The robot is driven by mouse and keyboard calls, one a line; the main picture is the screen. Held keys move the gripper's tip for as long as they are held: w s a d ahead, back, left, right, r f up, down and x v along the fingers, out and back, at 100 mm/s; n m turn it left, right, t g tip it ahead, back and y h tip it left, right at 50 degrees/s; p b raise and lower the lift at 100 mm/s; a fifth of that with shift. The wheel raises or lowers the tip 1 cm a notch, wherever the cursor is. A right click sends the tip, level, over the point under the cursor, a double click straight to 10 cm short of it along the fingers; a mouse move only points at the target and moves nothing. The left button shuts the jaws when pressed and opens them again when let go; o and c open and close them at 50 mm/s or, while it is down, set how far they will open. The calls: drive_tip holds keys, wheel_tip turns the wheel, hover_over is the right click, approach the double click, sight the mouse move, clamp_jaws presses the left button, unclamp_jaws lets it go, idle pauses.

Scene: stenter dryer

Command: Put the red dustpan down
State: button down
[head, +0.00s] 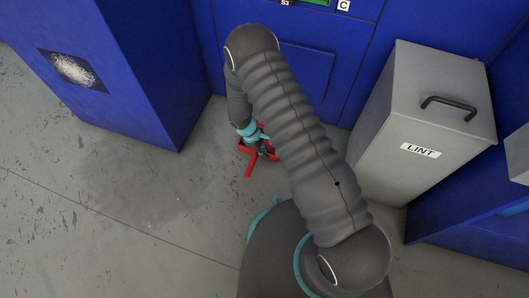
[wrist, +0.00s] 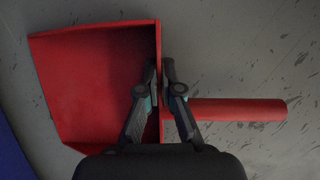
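The red dustpan (wrist: 95,85) fills the left half of the wrist view, its open pan to the left and its round handle pointing right. My gripper (wrist: 160,72) has one finger on each side of the pan's back wall, close against it, and looks shut on it. In the head view the dustpan (head: 249,167) shows only in part, low by the floor in front of the blue machine. My arm and gripper (head: 261,148) cover much of it. I cannot tell whether it touches the floor.
A grey bin (head: 380,152) labelled LINT with a black handle stands to the right. A blue machine panel (head: 305,70) stands behind, and a blue cabinet (head: 150,80) stands to the left. The grey, scuffed floor (head: 130,210) is clear at the left and front.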

drive_tip(key=c, duration=1.3)
unclamp_jaws()
drive_tip(key=shift+f, duration=0.1)
drive_tip(key=p+v, duration=0.2)
drive_tip(key=v, duration=1)
drive_tip(key=s+d+r+m+t+y, duration=0.15)
drive_tip(key=d+r, duration=0.25)
drive_tip(key=r, duration=0.7)
drive_tip(key=d+r+m, duration=0.3)
drive_tip(key=r, duration=0.7)
drive_tip(key=s+d+r+m+t+y, duration=0.1)
drive_tip(key=d+r+m, duration=0.25)
drive_tip(key=r, duration=0.75)
drive_tip(key=shift+s+d+r+m+t+y, duration=0.3)
drive_tip(key=shift+s+d+r+m+t, duration=0.85)
drive_tip(key=shift+s+r, duration=1.7)
drive_tip(key=shift+s+d+r+m+t+y, duration=0.35)
drive_tip(key=shift+s+d+r+m, duration=0.95)
drive_tip(key=shift+s, duration=2.5)
drive_tip(key=shift+s+d+r+m+t+y, duration=0.3)
drive_tip(key=shift+s+d+r+m+t, duration=0.35)
drive_tip(key=shift+s+d+r, duration=1.8)
